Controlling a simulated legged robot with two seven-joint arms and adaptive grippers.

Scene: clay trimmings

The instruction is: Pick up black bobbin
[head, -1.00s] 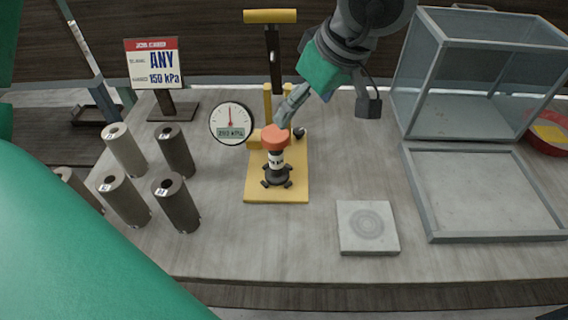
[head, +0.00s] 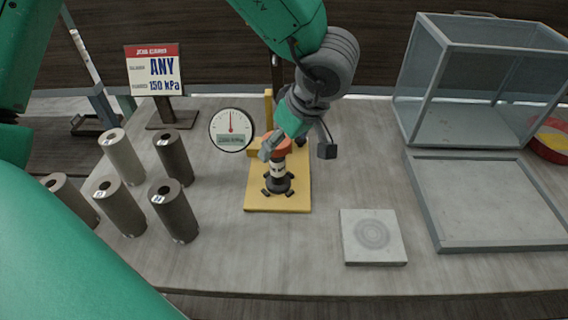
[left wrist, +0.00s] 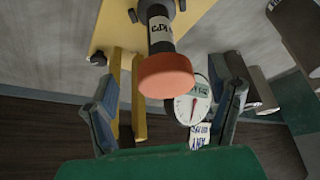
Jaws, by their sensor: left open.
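A black, spool-like piece (head: 278,182) with a white label and an orange cap (head: 284,146) stands upright on the yellow base plate (head: 300,203) of a hand press. It is the nearest match to the black bobbin. My left gripper (head: 297,151) is open over the orange cap, with one finger on the cap's left and the other apart to its right. In the left wrist view, the orange cap (left wrist: 166,76) shows between the two spread fingers of the left gripper (left wrist: 168,105), with the labelled black body (left wrist: 158,25) beyond it. My right gripper is not in view.
Several dark and pale hollow cylinders (head: 174,157) stand at left. A round gauge (head: 231,129) is close to the press, and a job card (head: 154,70) stands behind. A square slab (head: 373,237), a shallow tray (head: 490,197) and a clear box (head: 475,130) are at right.

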